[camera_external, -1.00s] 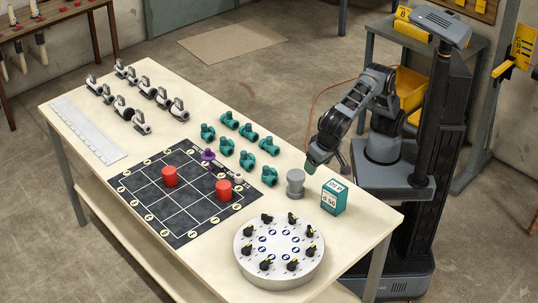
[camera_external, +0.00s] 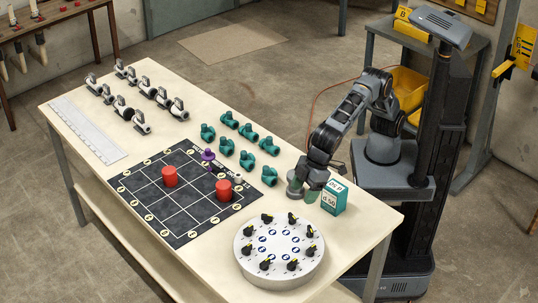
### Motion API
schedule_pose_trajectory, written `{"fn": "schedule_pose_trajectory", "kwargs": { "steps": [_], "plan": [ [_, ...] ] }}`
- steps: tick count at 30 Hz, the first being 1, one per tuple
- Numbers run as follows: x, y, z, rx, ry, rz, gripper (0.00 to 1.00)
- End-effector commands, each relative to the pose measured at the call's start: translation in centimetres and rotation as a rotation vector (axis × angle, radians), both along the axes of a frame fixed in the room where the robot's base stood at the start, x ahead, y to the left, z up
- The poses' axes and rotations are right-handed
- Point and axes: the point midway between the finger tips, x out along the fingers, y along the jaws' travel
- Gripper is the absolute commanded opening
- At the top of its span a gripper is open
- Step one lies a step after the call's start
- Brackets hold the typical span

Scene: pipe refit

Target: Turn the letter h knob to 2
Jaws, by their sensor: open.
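A round white dial plate (camera_external: 282,283) sits at the near right end of the table. It carries a ring of several black knobs with yellow marks, and blue round labels sit inside the ring. The lettering is too small to read, so I cannot tell which knob is h or where it points. My gripper (camera_external: 301,191) is behind the dial plate, low over the table beside the teal box. It is open, with its fingers in front of the grey cylinder (camera_external: 294,185), which is mostly hidden. It is clear of the knobs.
The teal and white box (camera_external: 334,197) stands just right of my gripper. A black grid mat (camera_external: 195,211) with red cylinders (camera_external: 170,176) and a purple piece (camera_external: 208,155) lies left. Several teal pipe fittings (camera_external: 247,160) and white valves (camera_external: 141,122) stand farther back.

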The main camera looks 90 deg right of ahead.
Motion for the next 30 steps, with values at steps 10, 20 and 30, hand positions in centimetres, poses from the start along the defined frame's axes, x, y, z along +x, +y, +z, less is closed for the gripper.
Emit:
{"fn": "schedule_pose_trajectory", "kwargs": {
  "steps": [10, 20, 30],
  "plan": [
    [2.0, 1.2, -5.9, -0.001, 0.002, -0.002, 0.65],
    [2.9, 1.7, -8.2, 0.001, 0.000, -0.002, 0.65],
    [3.0, 1.8, -8.4, 0.001, 0.000, -0.002, 0.65]
  ]
}}
